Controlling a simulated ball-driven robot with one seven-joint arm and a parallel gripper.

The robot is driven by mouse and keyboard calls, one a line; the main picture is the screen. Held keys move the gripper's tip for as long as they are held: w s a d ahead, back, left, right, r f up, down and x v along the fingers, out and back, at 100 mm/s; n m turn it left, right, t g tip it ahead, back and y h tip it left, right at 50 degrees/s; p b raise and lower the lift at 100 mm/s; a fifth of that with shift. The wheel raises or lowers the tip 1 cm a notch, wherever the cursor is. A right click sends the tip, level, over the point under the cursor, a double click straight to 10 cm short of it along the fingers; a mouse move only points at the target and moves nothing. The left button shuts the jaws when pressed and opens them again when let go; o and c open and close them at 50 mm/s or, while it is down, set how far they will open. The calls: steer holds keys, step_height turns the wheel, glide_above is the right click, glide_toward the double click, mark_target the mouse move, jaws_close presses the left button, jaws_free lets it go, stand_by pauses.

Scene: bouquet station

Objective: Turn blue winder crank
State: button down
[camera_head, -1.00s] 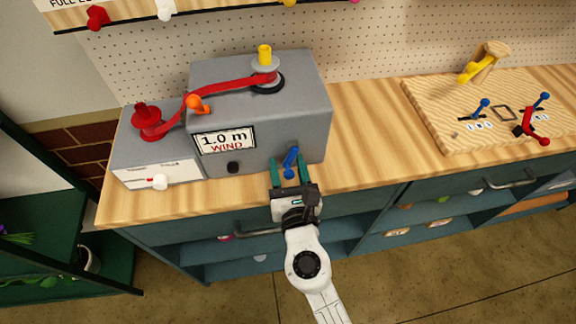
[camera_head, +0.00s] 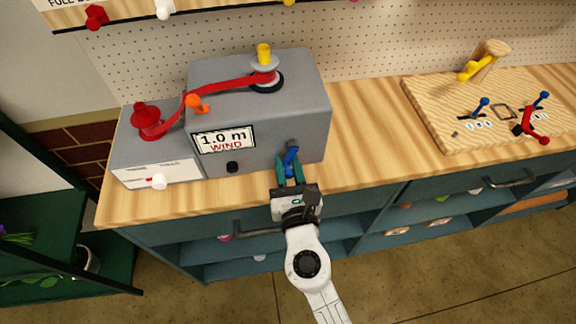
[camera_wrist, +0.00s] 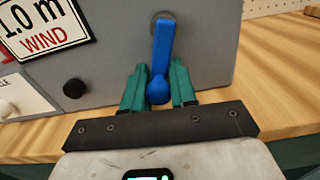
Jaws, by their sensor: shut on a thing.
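The blue crank (camera_head: 292,156) is on the front face of the grey winder box (camera_head: 262,125), near its right end. In the wrist view the crank (camera_wrist: 162,50) hangs down from its round pivot, with a rounded knob at its lower end. My gripper (camera_head: 289,172) reaches it from the front. Its green fingers (camera_wrist: 158,88) are on both sides of the knob and shut on it. A sign on the box (camera_head: 224,140) reads "1.0 m WIND".
A red ribbon (camera_head: 225,90) runs from a red spool (camera_head: 148,122) past an orange guide to a yellow-topped spindle (camera_head: 265,68). A black knob (camera_head: 232,167) sits left of the crank. A wooden board (camera_head: 440,110) with small levers lies at right. The bench between is clear.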

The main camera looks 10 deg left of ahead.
mark_target(271, 140)
steer(key=shift+s+a+r, duration=0.1)
steer(key=shift+a, duration=0.2)
steer(key=m, duration=0.1)
steer(key=a+m+b, duration=0.1)
steer(key=m, duration=0.1)
steer(key=shift+s+a+r+m, duration=0.1)
steer(key=shift+s+r+m, duration=0.05)
steer(key=shift+r+m, duration=0.2)
steer(key=m, duration=0.1)
steer(key=r+m+b, duration=0.1)
steer(key=m, duration=0.1)
steer(key=a+r+m, duration=0.1)
steer(key=m, duration=0.1)
steer(key=shift+s+a+m, duration=0.1)
steer(key=shift+s+m, duration=0.1)
steer(key=shift+m, duration=0.05)
step_height(271, 140, up, 2)
steer(key=m+b, duration=0.2)
steer(key=m, duration=0.3)
steer(key=shift+a, duration=0.15)
steer(key=shift+d+r+m+b, duration=0.1)
steer(key=shift+r+m+b, duration=0.2)
steer(key=shift+m, duration=0.55)
steer(key=shift+d+r+m+b, duration=0.1)
steer(key=shift+r+m, duration=0.3)
steer(key=shift+m, duration=0.45)
steer(key=shift+w+d, duration=0.1)
